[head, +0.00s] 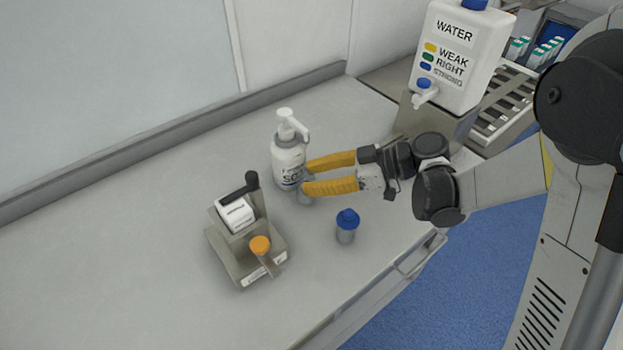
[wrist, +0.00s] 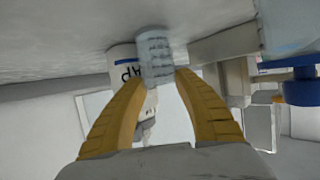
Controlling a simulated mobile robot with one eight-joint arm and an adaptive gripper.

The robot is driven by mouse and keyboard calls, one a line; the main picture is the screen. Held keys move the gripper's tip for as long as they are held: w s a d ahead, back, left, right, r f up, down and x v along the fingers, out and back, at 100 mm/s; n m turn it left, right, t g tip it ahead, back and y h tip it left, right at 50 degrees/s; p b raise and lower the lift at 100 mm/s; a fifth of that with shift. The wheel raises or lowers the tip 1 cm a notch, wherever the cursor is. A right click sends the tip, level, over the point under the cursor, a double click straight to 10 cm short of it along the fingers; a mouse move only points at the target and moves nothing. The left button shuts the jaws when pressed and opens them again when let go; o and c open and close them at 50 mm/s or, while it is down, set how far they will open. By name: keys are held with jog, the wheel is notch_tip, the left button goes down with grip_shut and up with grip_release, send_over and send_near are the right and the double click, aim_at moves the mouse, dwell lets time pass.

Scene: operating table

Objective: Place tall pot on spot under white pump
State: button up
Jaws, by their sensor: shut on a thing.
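The tall pot is a small grey cylinder (head: 305,197), largely hidden by my fingers in the head view. In the wrist view the pot (wrist: 156,58) sits between my yellow fingertips. My gripper (head: 305,178) is shut on it, reaching in from the right. The white pump is a white bottle (head: 287,165) with a pump head and a spout pointing right. The pot is close beside its lower right side. In the wrist view the bottle (wrist: 124,68) shows partly behind the pot. I cannot tell whether the pot touches the table or the bottle. The spot is not visible.
A blue-topped grey pot (head: 346,228) stands below my gripper. A grey stand (head: 238,265) with a white block and an orange-capped item is at the lower left. A water dispenser (head: 460,60) stands at the back right. The left of the table (head: 110,240) is clear.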

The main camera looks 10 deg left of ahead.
jog(key=shift+f, duration=0.15)
jog(key=o, duration=1.2)
jog(key=shift+o, duration=0.2)
